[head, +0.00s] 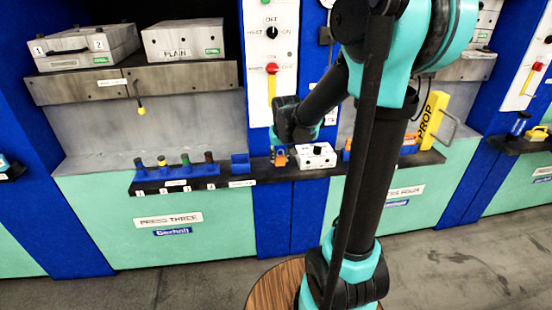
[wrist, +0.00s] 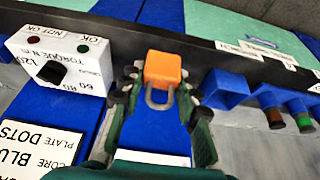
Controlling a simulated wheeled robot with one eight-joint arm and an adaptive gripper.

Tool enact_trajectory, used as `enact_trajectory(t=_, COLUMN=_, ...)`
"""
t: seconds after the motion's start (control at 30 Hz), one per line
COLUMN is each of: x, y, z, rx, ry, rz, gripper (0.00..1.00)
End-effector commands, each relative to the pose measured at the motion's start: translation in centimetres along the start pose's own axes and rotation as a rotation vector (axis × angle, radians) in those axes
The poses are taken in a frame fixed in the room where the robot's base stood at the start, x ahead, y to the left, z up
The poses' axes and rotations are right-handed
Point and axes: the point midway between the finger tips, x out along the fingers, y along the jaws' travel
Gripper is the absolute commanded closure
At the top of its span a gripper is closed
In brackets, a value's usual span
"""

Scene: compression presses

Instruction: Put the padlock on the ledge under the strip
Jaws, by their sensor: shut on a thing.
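The padlock is an orange block with a grey shackle. In the wrist view the padlock (wrist: 163,67) sits between the fingertips of my gripper (wrist: 161,84), with the shackle pointing back toward the palm. In the head view the padlock (head: 280,159) is a small orange patch under my gripper (head: 281,152). My gripper is shut on it. The dark ledge (head: 262,174) runs below the blue panel between the presses, and it also shows in the wrist view (wrist: 205,52). The padlock appears at or just over this ledge; I cannot tell whether they touch.
A white torque box (head: 316,156) stands close right of my gripper in the head view. A small blue bin (head: 240,164) and a rack of several coloured pegs (head: 176,172) are to the left. A yellow prop (head: 431,120) stands farther right. Bare ledge shows between bin and torque box.

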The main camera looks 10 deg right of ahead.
Motion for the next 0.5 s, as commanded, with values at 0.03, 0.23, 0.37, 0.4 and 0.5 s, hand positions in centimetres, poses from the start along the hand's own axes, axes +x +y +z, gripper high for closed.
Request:
enact_trajectory(t=0.03, x=0.5, y=0.0, z=-1.2, rx=0.001, ry=0.0, rz=0.0, gripper=0.98)
enact_trajectory(t=0.23, x=2.2, y=0.1, z=-5.4, rx=0.002, ry=0.0, rz=0.001, gripper=0.98)
enact_trajectory(t=0.37, x=3.3, y=0.1, z=-7.9, rx=0.001, ry=0.0, rz=0.001, gripper=0.98)
enact_trajectory(t=0.4, x=3.6, y=0.1, z=-8.6, rx=0.001, ry=0.0, rz=0.001, gripper=0.98)
enact_trajectory(t=0.5, x=5.1, y=0.0, z=-7.9, rx=0.001, ry=0.0, rz=0.0, gripper=0.98)
